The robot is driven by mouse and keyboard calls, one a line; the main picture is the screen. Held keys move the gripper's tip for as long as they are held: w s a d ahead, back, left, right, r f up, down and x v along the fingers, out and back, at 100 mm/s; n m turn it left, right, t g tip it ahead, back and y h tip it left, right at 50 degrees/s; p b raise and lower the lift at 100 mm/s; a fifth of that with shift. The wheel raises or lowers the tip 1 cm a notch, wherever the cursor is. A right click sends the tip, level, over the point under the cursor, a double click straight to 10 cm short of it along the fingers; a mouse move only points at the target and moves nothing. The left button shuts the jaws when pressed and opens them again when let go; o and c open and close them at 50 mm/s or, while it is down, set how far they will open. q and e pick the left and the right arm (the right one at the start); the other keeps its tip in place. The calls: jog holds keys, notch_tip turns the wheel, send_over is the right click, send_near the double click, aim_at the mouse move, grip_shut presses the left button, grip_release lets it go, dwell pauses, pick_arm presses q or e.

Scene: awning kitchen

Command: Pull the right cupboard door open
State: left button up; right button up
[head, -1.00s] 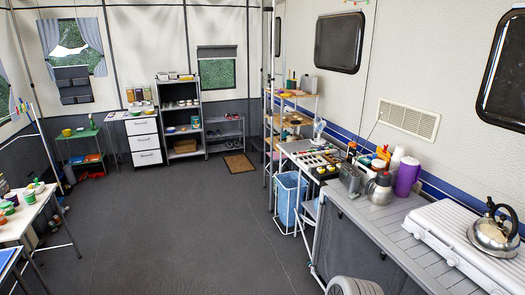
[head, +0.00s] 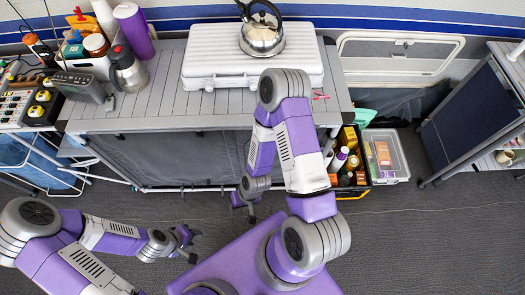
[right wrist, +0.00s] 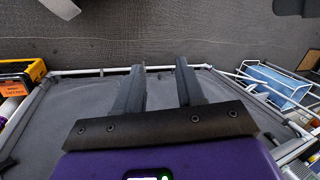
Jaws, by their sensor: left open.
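The cupboard is the low grey unit under the slatted counter (head: 150,110). Its dark grey front (head: 190,158) looks closed in the head view; no door seam or handle can be made out. My right arm hides part of its right side. My right gripper (head: 246,208) points down in front of the cupboard. In the right wrist view its two fingers (right wrist: 160,68) are apart with nothing between them, over the grey front (right wrist: 82,105) and near its pale frame bar. Contact cannot be told. My left gripper (head: 188,246) is open and empty over the floor, left of the right one.
A white case with a kettle (head: 262,36) stands on the counter. A black and yellow crate (head: 350,172) and a clear bin (head: 388,155) stand on the floor right of the cupboard. A dark cabinet (head: 470,115) is further right. The floor in front is clear.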

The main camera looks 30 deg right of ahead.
jog(key=w+d+f+m+t+h+b, duration=0.1)
jog(key=w+d+f+t+h+b, duration=0.2)
jog(key=w+d+f+b, duration=0.3)
jog(key=w+d+f+m+t+h+b, duration=0.1)
jog(key=w+d+f+t+h+b, duration=0.3)
jog(key=f, duration=0.9)
jog(key=w+d+f+m+t+h+b, duration=0.1)
jog(key=w+d+f+t+h+b, duration=0.2)
jog(key=w+d+f+b, duration=0.7)
jog(key=shift+w+f+m+t+h, duration=0.35)
jog(key=shift+w+h, duration=0.25)
jog(key=shift+w, duration=0.2)
jog(key=shift+d+r, duration=0.1)
grip_shut()
